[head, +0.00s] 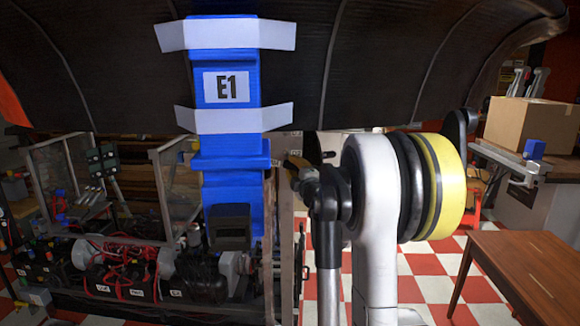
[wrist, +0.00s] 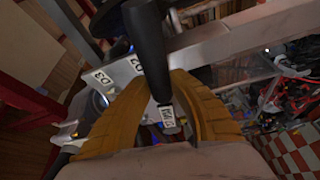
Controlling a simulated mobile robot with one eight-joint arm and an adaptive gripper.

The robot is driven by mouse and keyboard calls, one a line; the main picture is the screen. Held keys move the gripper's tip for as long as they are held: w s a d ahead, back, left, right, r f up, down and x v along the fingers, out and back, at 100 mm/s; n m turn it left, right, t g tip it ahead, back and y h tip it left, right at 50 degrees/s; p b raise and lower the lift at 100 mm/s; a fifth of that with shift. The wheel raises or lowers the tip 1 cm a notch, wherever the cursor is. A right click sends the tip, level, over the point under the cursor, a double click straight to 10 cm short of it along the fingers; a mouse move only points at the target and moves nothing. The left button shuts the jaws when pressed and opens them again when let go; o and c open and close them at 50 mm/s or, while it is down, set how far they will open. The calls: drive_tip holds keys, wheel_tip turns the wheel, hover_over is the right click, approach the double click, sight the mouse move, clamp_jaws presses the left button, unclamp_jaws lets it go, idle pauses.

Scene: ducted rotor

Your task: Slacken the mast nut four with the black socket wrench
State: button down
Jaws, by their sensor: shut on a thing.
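My gripper (wrist: 168,82) shows in the wrist view with its two worn orange fingers closed around a long black tool, the black socket wrench (wrist: 147,40). The wrench runs from the top of the picture down between the fingers. A small pale label (wrist: 167,116) shows just past its lower end; I cannot read it surely. I cannot make out mast nut four in either view. In the head view only a bit of orange finger (head: 296,161) shows beside my arm.
A blue post (head: 230,150) marked E1 stands in front of the large dark duct (head: 90,70). Low at left is a crowded bench of wires and black boxes (head: 120,275). A wooden table (head: 530,262) stands at right, with a cardboard box (head: 527,125) behind. Checkered floor lies between.

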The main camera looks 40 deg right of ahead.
idle(0.4)
drive_tip(key=shift+s+a, duration=0.8)
drive_tip(key=shift+a, duration=0.15)
drive_tip(key=w+a+f+m+t+h+b, duration=0.1)
drive_tip(key=w+a+f+m+h+b, duration=0.2)
drive_tip(key=f+m+b, duration=0.5)
drive_tip(key=w+m+b, duration=0.1)
drive_tip(key=b, duration=0.2)
drive_tip(key=shift+a+f+h, duration=0.15)
drive_tip(key=shift+f+h, duration=0.2)
drive_tip(key=shift+h, duration=0.05)
